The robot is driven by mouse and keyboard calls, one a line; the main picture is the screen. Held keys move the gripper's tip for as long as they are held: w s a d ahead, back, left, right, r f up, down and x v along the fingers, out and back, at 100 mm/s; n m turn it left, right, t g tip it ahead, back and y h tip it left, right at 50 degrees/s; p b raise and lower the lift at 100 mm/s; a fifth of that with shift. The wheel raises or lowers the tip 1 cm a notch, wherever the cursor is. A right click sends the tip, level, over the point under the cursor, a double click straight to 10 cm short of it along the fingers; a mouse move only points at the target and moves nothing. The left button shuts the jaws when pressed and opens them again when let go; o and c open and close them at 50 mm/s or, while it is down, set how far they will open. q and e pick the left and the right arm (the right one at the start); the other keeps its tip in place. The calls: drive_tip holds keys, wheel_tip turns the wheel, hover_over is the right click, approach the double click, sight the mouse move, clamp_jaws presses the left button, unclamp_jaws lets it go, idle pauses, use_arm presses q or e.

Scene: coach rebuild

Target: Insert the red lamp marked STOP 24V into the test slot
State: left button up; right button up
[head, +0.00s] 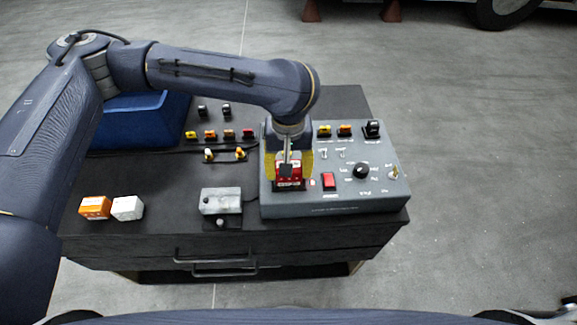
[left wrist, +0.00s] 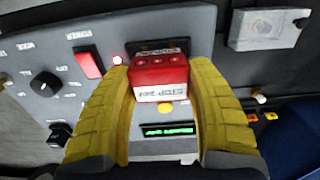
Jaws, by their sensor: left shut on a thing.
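The red lamp (head: 289,181) is between the yellow fingers of my left gripper (head: 287,165), over the front left part of the grey test panel (head: 340,201). In the left wrist view the lamp (left wrist: 160,72) shows a white label that reads STOP and looks upside down. The gripper's fingers (left wrist: 160,85) are shut on its two sides. A dark slot (left wrist: 170,45) shows just past the lamp, partly covered by it. I cannot tell whether the lamp touches or sits in the slot. My right gripper is not in view.
The panel has a red switch (head: 329,181), a black knob (head: 361,170) and a green display (left wrist: 167,130). A grey metal box (head: 221,201) stands left of it. Orange (head: 95,207) and white (head: 128,208) boxes lie front left. A blue bin (head: 135,120) stands behind. Several small lamps line the back.

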use_arm(q)
drive_tip(key=shift+r, duration=0.1)
drive_tip(key=shift+r, duration=0.3)
idle(0.5)
drive_tip(key=shift+f, duration=0.6)
idle(1.2)
drive_tip(key=o, duration=0.9)
drive_tip(key=shift+o, duration=0.2)
drive_tip(key=shift+r, duration=0.1)
drive_tip(key=shift+r, duration=5.4)
